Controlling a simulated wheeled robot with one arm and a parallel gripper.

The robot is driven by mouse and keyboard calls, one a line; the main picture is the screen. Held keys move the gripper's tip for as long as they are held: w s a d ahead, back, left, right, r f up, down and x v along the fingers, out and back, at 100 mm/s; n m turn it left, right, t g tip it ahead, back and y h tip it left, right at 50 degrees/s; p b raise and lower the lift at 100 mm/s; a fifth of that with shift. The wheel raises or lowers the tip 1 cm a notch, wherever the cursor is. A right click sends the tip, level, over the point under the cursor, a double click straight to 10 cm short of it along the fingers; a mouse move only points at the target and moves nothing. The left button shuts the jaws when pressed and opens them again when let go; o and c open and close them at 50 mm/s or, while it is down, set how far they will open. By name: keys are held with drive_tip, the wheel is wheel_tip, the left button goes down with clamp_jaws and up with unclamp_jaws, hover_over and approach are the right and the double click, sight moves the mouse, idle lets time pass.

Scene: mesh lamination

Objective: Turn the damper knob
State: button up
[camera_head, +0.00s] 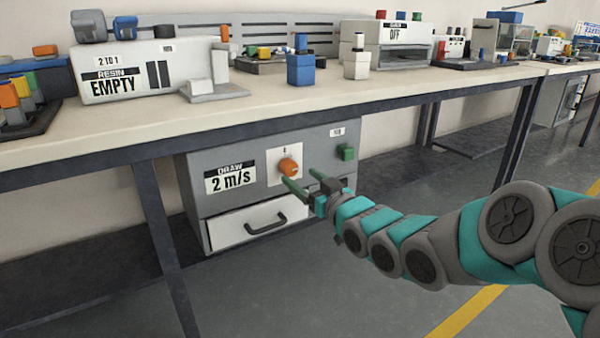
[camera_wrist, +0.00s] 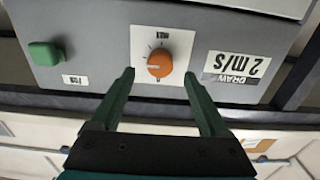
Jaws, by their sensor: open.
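The damper knob (camera_head: 288,167) is orange and round, on a white plate on the front of a grey cabinet (camera_head: 232,155) under the bench. In the wrist view, which is upside down, the knob (camera_wrist: 160,63) sits between and beyond my two green fingers. My gripper (camera_head: 302,181) is open and empty in front of the panel, just right of and below the knob in the head view. The fingers (camera_wrist: 158,78) show clear space on both sides of the knob; I cannot tell the exact gap to the panel.
A "DRAW 2 m/s" label (camera_head: 231,178) is left of the knob, a green button (camera_head: 347,152) right of it. A white drawer (camera_head: 245,225) with a dark handle is below. The bench top (camera_head: 300,93) overhangs the cabinet. A bench leg (camera_head: 160,215) stands left.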

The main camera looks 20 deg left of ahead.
sight(292, 170)
drive_tip(key=x, duration=0.4)
drive_tip(key=shift+w+a+f, duration=0.1)
drive_tip(key=shift+w+a, duration=0.1)
drive_tip(key=shift+a, duration=0.05)
drive_tip(key=shift+w+a, duration=0.25)
clamp_jaws()
